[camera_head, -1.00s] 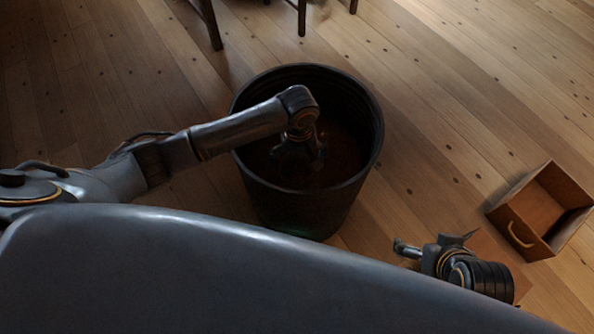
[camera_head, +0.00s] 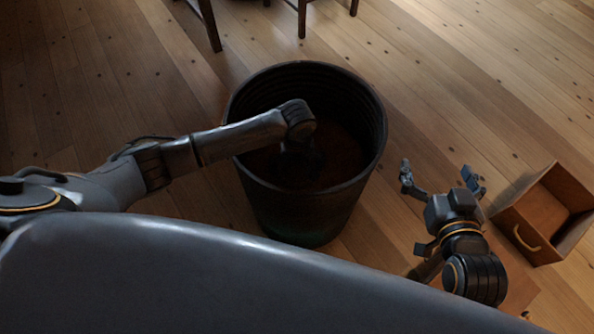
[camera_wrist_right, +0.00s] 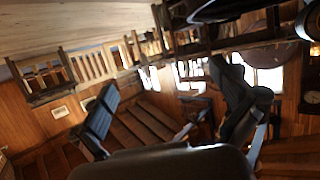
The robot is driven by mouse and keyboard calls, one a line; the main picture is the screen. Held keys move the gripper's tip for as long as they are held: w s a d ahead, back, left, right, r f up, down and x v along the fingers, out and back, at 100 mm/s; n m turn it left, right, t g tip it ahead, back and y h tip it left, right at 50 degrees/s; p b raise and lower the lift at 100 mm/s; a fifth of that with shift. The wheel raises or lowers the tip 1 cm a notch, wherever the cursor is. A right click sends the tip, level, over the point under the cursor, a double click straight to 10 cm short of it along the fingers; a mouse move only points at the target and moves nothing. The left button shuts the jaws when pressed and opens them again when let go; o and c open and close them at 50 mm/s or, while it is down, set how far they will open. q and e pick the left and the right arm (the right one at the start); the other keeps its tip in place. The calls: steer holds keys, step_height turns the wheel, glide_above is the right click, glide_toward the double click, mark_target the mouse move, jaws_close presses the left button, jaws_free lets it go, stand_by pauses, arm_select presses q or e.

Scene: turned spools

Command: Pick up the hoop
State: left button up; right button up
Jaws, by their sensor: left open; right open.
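I cannot make out a hoop in any view. A large dark round bin (camera_head: 312,215) stands upright on the floor in the middle of the head view. My left arm reaches over its rim, and my left gripper (camera_head: 299,165) is down inside it. It is open, but its fingers are very dark, and whether they touch anything is hidden. My right gripper (camera_head: 438,172) is open and empty in the air, right of the bin. Its spread fingers also show in the right wrist view (camera_wrist_right: 168,100), with nothing between them.
An open wooden drawer-like box (camera_head: 520,235) with a handle sits on the floor at the right, close to my right gripper. A flat wooden piece (camera_head: 518,296) is partly hidden by my right arm. Dark furniture legs (camera_head: 302,18) stand behind the bin. The upper right floor is clear.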

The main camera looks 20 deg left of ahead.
arm_select(q)
steer(key=shift+f, duration=0.45)
steer(key=c, duration=0.7)
steer(key=shift+o, duration=0.2)
arm_select(e)
steer(key=shift+w+a+r+t, duration=0.2)
steer(key=shift+r+t, duration=0.15)
steer(key=shift+r, duration=0.15)
steer(key=shift+w+a+r+t, duration=0.1)
steer(key=shift+w+r+t, duration=0.1)
steer(key=shift+r+t, duration=0.2)
arm_select(q)
steer(key=shift+r, duration=0.15)
